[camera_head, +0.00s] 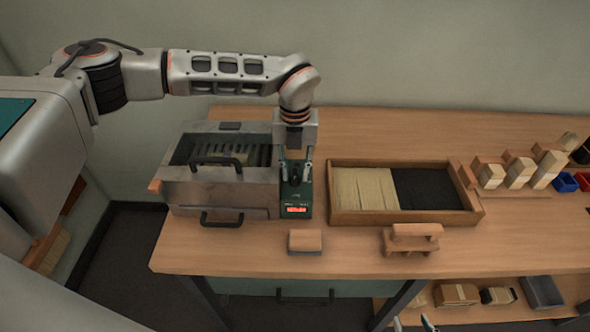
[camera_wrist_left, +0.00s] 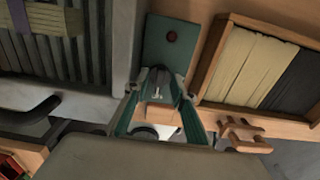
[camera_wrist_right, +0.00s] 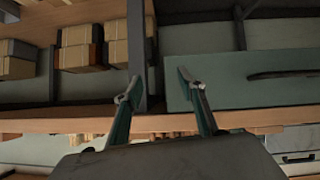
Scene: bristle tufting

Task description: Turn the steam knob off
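The steam knob (camera_head: 294,176) is dark and sits on a green control box (camera_head: 304,201) with a lit red display, at the right side of the grey steamer (camera_head: 228,196). In the left wrist view the knob (camera_wrist_left: 158,78) shows a pale pointer mark. My left gripper (camera_head: 296,168) points down over the box, its fingers open on either side of the knob; whether they touch it I cannot tell. My right gripper (camera_wrist_right: 155,84) is open and empty, low in front of the bench; its tips show at the bottom edge of the head view (camera_head: 414,324).
A wooden tray (camera_head: 406,216) with pale and black bristle material lies right of the box. A small block (camera_head: 305,241) and a wooden tool (camera_head: 411,238) lie near the bench's front edge. Brush blocks and blue and red bins stand far right. A shelf below holds wooden blocks.

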